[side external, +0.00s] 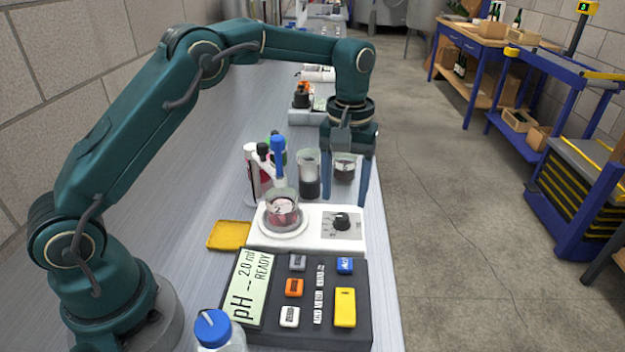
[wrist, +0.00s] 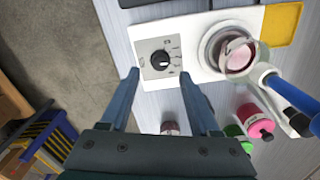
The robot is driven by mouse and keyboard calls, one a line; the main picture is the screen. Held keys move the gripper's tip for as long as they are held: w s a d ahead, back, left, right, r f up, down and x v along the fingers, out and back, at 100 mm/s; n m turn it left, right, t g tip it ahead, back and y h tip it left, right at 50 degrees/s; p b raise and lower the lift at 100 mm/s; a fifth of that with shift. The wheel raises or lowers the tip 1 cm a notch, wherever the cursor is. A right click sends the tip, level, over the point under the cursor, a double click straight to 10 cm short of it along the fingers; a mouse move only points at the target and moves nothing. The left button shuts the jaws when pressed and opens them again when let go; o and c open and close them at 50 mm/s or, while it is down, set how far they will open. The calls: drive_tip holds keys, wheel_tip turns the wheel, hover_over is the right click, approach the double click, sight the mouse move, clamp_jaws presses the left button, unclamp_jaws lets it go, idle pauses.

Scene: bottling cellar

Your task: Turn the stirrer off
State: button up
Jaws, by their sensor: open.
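The white stirrer (side external: 268,239) stands on the bench, with a black knob (side external: 342,221) on the grey dial panel at its right. In the wrist view the knob (wrist: 160,58) sits ahead of my fingertips, and the dial marks around it are too small to read. A glass beaker with pink liquid (side external: 283,208) stands on the stirrer's round plate; it also shows in the wrist view (wrist: 238,56). My gripper (side external: 345,200) is open and empty, pointing down behind the dial panel. In the wrist view its two fingers (wrist: 160,82) are spread apart, short of the knob.
A dark pH meter (side external: 308,300) with coloured buttons stands in front of the stirrer. Bottles (side external: 253,170) and a beaker of dark liquid (side external: 309,175) stand behind. The bench edge drops to the floor (side external: 440,200) at the right.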

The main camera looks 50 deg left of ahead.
sight(342, 216)
drive_tip(key=shift+f, duration=2.25)
clamp_jaws()
drive_tip(key=shift+n, duration=0.3)
drive_tip(key=n, duration=0.5)
drive_tip(key=shift+n, duration=0.3)
drive_tip(key=n, duration=0.5)
drive_tip(key=shift+n, duration=0.3)
